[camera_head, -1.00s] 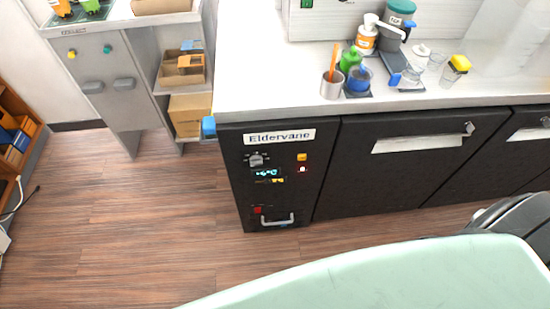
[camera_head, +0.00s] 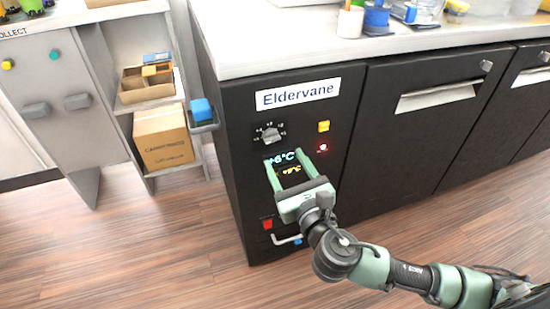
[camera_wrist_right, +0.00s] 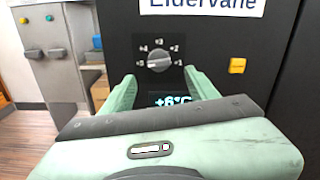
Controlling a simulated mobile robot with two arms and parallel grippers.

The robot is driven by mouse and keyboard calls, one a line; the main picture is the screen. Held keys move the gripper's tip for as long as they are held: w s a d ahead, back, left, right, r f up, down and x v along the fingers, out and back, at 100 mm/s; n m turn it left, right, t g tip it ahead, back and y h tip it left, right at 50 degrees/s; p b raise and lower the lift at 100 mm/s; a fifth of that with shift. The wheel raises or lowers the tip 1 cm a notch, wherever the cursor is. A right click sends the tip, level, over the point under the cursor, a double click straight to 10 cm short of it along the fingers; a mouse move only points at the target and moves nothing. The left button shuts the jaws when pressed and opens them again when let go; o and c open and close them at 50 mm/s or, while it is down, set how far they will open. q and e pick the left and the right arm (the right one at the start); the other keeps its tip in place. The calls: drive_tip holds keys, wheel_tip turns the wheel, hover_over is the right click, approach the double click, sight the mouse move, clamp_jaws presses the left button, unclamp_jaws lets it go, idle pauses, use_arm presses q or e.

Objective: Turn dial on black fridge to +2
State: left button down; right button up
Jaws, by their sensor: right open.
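The black fridge (camera_head: 235,190) has an "Eldervane" label and stands at the left end of the counter. Its round grey dial (camera_head: 270,134) is below the label, with small numbers around it. The dial is also in the upper middle of the right wrist view (camera_wrist_right: 158,60); its exact setting is hard to read. Below it is a lit display (camera_head: 284,158) with a blue figure like +6°C. My right gripper (camera_head: 285,160) is open and empty, with its fingers pointing toward the fridge front just below the dial. In the wrist view its fingertips (camera_wrist_right: 160,78) flank the dial from below, apart from it.
A yellow button (camera_head: 324,126) and a red-lit button (camera_head: 323,147) are right of the dial. A red button (camera_head: 267,224) and a handle are lower down. A blue item (camera_head: 201,110) sticks out at the fridge's left side. The floor at left is open.

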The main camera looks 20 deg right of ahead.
sight(273, 140)
drive_tip(key=w, duration=0.5)
drive_tip(key=w+b, duration=0.1)
drive_tip(key=w, duration=0.1)
drive_tip(key=shift+w+a+r, duration=0.2)
drive_tip(key=shift+w+a, duration=0.05)
drive_tip(key=shift+w, duration=0.1)
use_arm(q)
drive_tip(key=shift+s+a+r, duration=0.1)
drive_tip(key=shift+s+r, duration=0.15)
drive_tip(key=shift+r, duration=0.2)
use_arm(e)
drive_tip(key=shift+c, duration=0.3)
clamp_jaws()
